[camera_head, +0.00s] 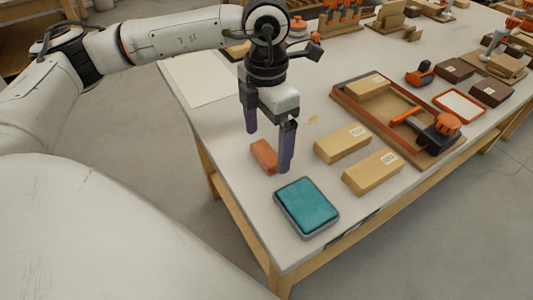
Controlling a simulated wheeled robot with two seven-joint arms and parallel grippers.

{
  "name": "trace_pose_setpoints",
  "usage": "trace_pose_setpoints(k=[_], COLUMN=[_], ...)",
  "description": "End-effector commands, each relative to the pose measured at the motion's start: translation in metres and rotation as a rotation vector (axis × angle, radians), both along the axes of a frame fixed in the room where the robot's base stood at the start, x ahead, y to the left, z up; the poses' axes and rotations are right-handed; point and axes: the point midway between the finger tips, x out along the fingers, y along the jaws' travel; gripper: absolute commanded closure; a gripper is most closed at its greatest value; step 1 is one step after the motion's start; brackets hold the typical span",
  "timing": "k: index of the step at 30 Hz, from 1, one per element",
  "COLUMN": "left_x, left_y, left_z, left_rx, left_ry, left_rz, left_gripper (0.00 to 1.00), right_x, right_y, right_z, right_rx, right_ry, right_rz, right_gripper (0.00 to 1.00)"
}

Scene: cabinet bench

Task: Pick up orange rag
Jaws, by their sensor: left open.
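The orange rag (263,156) appears as a small, folded, block-like orange-brown piece on the white bench top, near its left edge. My left gripper (268,151) points down over it with its two dark purple fingers spread apart. One finger is to the rag's upper left and the other overlaps its right end in the picture. I cannot tell whether either finger touches the rag. The rag's right end is partly hidden by that finger. My right gripper is not in view.
A grey tray with a teal pad (306,205) lies just in front of the rag. Two cardboard boxes (342,143) (372,173) lie to the right. Beyond them is a wooden tray (412,158) with an orange-and-black tool (440,133). A white sheet (200,80) lies on the bench at left.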

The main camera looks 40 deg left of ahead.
Motion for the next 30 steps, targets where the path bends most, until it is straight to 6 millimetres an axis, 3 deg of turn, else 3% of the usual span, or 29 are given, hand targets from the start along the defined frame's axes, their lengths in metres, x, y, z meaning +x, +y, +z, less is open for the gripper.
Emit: trace_pose_setpoints(k=[4, 12, 20, 30], left_x=[0.0, 0.0, 0.0, 0.001], left_y=[0.0, 0.0, 0.0, 0.0], left_z=[-0.017, -0.02, -0.02, -0.012], left_rx=[0.0, 0.0, 0.0, 0.0], left_ry=[0.001, -0.001, -0.001, -0.003], left_rz=[0.001, 0.001, 0.001, 0.001], left_gripper=[0.09, 0.09, 0.52, 0.53], right_x=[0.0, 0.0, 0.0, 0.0], right_y=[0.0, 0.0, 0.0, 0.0], right_z=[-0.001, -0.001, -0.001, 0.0], right_rx=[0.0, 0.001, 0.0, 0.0], right_ry=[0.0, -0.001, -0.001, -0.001], right_rz=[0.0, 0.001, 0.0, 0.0], right_gripper=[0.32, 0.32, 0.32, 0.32])
